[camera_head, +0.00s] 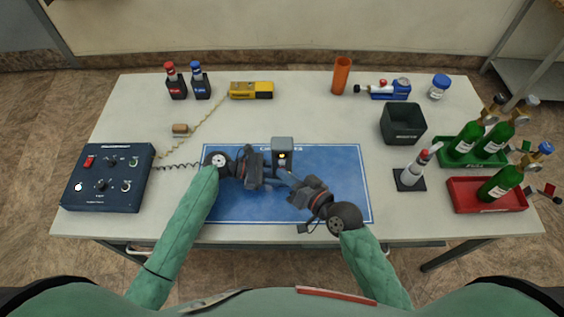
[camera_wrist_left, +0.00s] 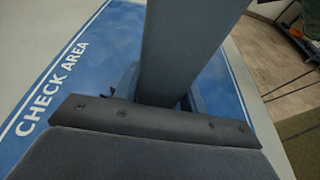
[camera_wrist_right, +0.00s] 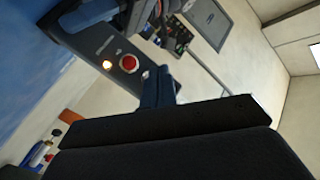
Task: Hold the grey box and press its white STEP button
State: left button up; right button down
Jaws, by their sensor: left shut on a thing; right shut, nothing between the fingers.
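The grey box (camera_head: 283,144) stands upright over the blue mat, with a lit yellowish lamp on its front. My left gripper (camera_head: 268,171) is shut on the box from the left; the box's side (camera_wrist_left: 185,50) fills the middle of the left wrist view. In the right wrist view the box's face (camera_wrist_right: 92,42) shows a glowing lamp (camera_wrist_right: 107,65) and a red round part (camera_wrist_right: 129,63). My right gripper (camera_head: 283,177) is shut and empty, its tips (camera_wrist_right: 157,85) close to the face. A small pale spot (camera_wrist_right: 146,74) shows at these tips; whether they touch it I cannot tell.
The blue check-area mat (camera_head: 335,190) lies under both grippers. A dark control box (camera_head: 108,190) with a coiled cord is left. The mat's right part is clear.

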jog(key=shift+w, duration=0.2)
jog(key=shift+w, duration=0.25)
jog(key=shift+w, duration=0.35)
dwell(1.0)
jog(key=shift+s, duration=0.8)
jog(key=shift+s, duration=0.15)
jog(key=shift+s, duration=2.35)
dwell(0.9)
